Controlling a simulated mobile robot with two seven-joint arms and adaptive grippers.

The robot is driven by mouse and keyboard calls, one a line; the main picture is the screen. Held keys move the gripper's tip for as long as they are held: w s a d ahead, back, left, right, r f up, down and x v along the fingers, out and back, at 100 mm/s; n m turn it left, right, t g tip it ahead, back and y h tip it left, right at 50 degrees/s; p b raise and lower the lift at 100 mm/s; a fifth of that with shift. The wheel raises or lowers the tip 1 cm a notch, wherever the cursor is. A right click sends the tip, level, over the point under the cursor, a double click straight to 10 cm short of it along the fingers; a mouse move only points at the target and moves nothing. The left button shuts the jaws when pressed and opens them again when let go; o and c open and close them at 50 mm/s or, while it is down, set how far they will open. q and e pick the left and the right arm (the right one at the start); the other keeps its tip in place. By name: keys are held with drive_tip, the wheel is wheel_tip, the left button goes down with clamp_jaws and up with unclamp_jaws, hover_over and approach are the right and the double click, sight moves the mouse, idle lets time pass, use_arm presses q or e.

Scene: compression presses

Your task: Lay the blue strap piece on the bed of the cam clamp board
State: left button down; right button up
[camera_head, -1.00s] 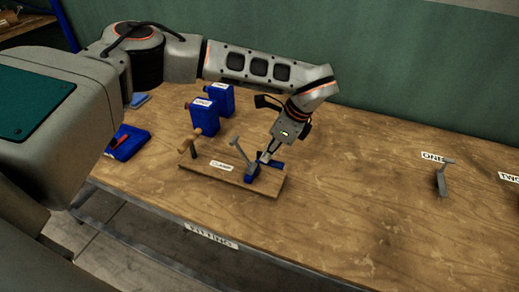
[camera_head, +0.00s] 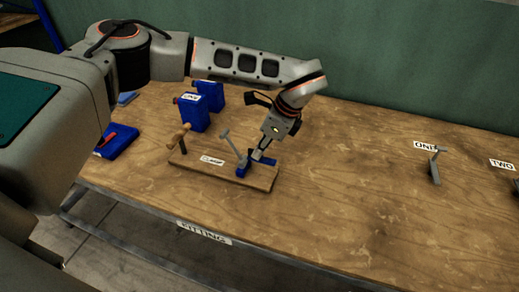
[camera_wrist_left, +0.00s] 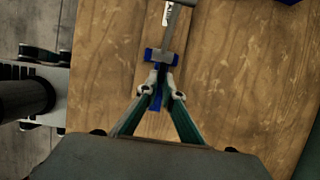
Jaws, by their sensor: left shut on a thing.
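The wooden cam clamp board (camera_head: 200,172), labelled clamp, lies on the bench with a grey cam lever (camera_head: 230,146) near its right end. My left gripper (camera_head: 257,156) reaches down over that end, just right of the lever. It is shut on the blue strap piece (camera_head: 264,161), which is low at the board. In the left wrist view the strap (camera_wrist_left: 157,101) runs between the fingertips (camera_wrist_left: 160,76), beside a grey cam block with blue on both sides. The fingers partly hide the strap; I cannot tell whether it touches the bed. My right gripper is not in view.
A blue container (camera_head: 194,112) and another stand behind the board. A blue tray (camera_head: 117,141) lies to the left. A grey upright fitting (camera_head: 434,170) stands at the right near label one. The bench between is clear.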

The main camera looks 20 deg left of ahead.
sight(263, 159)
use_arm(q)
drive_tip(key=shift+f, duration=0.5)
drive_tip(key=shift+f+b, duration=0.6)
drive_tip(key=shift+b, duration=0.05)
drive_tip(key=shift+f+b, duration=1.1)
drive_tip(key=shift+f, duration=0.7)
drive_tip(key=c, duration=2.1)
unclamp_jaws()
drive_tip(key=shift+c, duration=0.2)
